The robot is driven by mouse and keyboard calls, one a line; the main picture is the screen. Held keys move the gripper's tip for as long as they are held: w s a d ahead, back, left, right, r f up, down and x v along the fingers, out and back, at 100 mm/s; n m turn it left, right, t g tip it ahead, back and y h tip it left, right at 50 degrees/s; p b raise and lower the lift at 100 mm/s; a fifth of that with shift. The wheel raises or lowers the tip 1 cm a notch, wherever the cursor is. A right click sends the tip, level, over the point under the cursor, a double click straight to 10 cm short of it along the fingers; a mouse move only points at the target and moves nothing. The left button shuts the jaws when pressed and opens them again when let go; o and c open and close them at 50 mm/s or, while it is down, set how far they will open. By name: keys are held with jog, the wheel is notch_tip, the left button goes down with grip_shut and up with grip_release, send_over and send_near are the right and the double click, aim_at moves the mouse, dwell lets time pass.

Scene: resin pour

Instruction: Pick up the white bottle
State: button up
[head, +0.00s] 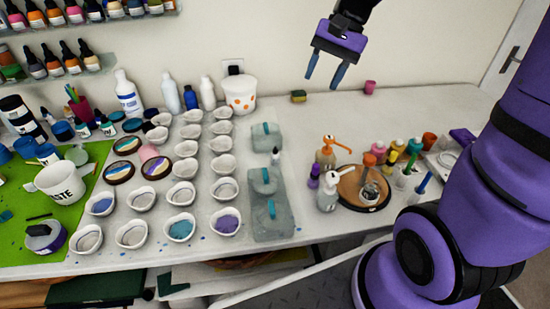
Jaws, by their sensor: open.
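Several white bottles stand on the table against the back wall. A larger white bottle with a dark label (128,96) stands at the left of them. A slim white bottle (170,95) stands to its right, and another white bottle (208,94) stands beside the white bucket. I cannot tell which of these the task means. My gripper (322,82) hangs in the air at the upper middle, right of these bottles and apart from them. It points down, and its two blue-grey fingers are open with nothing between them.
A white bucket with orange dots (240,94) stands right of the bottles. Rows of small cups and grey moulds (269,207) fill the middle. A wooden round board (363,190) and colourful bottles crowd the right. The table's back right is mostly clear. Shelves hang upper left.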

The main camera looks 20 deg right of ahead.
jog(key=w+d+f+m+g+y, duration=0.15)
jog(key=w+f+m+y, duration=0.3)
jog(key=w+f, duration=0.55)
jog(key=m+y, duration=0.4)
jog(key=m, duration=0.1)
send_near(275, 156)
notch_tip(275, 156, up, 3)
jog(key=w, duration=0.1)
jog(key=x, duration=0.4)
jog(key=shift+w+f, duration=0.1)
jog(key=shift+x, duration=2.85)
jog(key=shift+d+f, duration=0.1)
grip_shut()
